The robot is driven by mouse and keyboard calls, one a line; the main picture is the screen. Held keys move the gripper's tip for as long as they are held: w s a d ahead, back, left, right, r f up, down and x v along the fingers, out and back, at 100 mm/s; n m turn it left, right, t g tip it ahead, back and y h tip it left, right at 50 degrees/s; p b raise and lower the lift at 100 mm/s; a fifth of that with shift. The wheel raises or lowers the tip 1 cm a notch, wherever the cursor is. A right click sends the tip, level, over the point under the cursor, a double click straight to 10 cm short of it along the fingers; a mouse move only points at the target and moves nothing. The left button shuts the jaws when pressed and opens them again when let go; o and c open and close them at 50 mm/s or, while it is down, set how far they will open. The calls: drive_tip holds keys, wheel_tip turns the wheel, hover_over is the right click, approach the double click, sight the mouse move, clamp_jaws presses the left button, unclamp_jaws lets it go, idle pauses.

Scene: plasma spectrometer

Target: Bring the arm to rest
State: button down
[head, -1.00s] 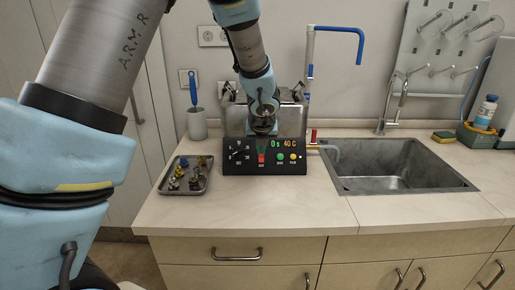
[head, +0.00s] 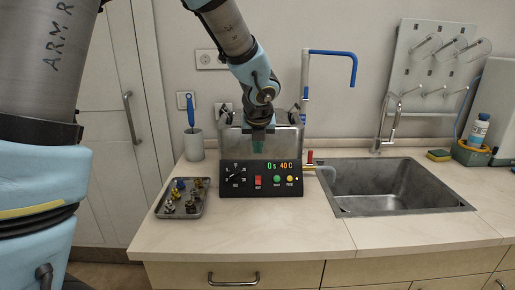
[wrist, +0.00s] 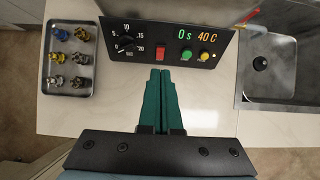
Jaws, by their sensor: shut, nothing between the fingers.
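My gripper (wrist: 160,75) shows in the wrist view as two green fingers pressed together, empty. They point toward the front of the bath's black control panel (wrist: 165,42), near its red switch (wrist: 161,54), with bare counter below them. In the head view my gripper (head: 257,140) hangs from the arm over or in front of the metal bath (head: 290,138); which one I cannot tell. The panel (head: 262,178) reads 0 s and 40 C. My arm reaches in from the upper left, bent downward at the wrist.
A metal tray (head: 182,212) with several small fittings lies left of the panel. A sink (head: 395,187) is sunk into the counter (head: 250,230) at right. A blue-handled brush (head: 190,112) stands in a cup (head: 194,145). A blue-tipped pipe (head: 332,53) rises behind.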

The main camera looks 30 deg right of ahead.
drive_tip(key=w+a+f+n+g+y, duration=0.1)
drive_tip(key=a+f+n+y, duration=0.1)
drive_tip(key=a+n, duration=1.55)
drive_tip(key=s+a+f+n+g, duration=0.1)
drive_tip(key=s+a+n, duration=0.3)
drive_tip(key=a+n, duration=0.5)
drive_tip(key=s+a+f+n+g, duration=0.1)
drive_tip(key=s+a+n, duration=0.4)
drive_tip(key=a+n, duration=0.5)
drive_tip(key=n+g, duration=0.1)
drive_tip(key=n, duration=0.2)
drive_tip(key=shift+a+f, duration=0.2)
drive_tip(key=shift+f, duration=0.1)
